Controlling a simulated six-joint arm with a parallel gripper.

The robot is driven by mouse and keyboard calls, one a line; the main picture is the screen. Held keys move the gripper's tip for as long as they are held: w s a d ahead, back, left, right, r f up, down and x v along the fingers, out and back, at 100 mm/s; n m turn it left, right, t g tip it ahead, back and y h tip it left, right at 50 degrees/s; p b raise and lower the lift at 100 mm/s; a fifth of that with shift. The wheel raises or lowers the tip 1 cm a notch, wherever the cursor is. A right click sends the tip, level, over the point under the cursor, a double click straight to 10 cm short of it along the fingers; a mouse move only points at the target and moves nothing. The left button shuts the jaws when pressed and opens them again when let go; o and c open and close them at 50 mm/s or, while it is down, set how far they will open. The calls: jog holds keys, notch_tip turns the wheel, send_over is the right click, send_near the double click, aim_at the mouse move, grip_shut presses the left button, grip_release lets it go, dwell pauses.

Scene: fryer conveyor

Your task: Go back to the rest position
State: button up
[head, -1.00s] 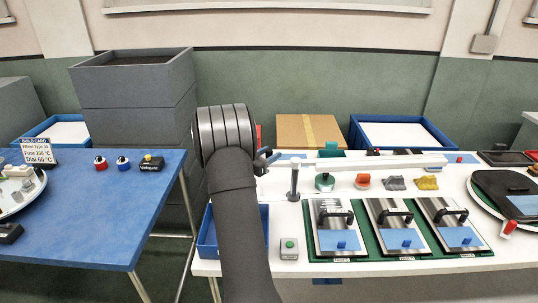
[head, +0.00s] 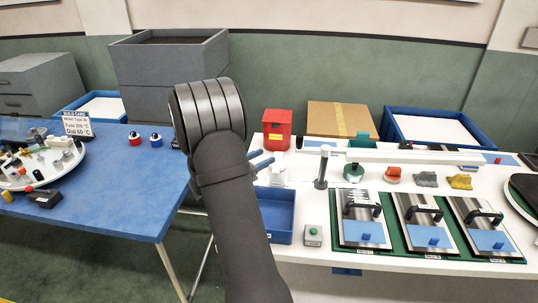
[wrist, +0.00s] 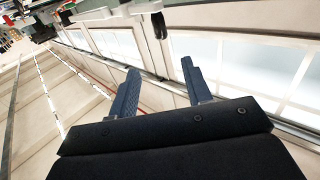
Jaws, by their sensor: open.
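My gripper (wrist: 158,80) shows in the wrist view with its two dark blue fingers spread apart and nothing between them. In the head view the fingers of my gripper (head: 262,161) stick out to the right from behind my thick dark arm. The arm stands upright in the middle, in front of the gap between the blue table and the white table. The wrist view looks toward windows and a pale wall, with no task object close to the fingers.
A blue table (head: 110,205) is on the left with a round tray of small parts. A white table (head: 400,262) on the right carries several lidded panels (head: 362,218), a red box (head: 277,129) and a blue bin (head: 432,113). Grey crates (head: 170,75) stand behind.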

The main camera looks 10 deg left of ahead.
aim_at(297, 141)
dwell(0.3)
jog(key=x, duration=1.7)
jog(key=shift+w+d, duration=0.15)
dwell(0.6)
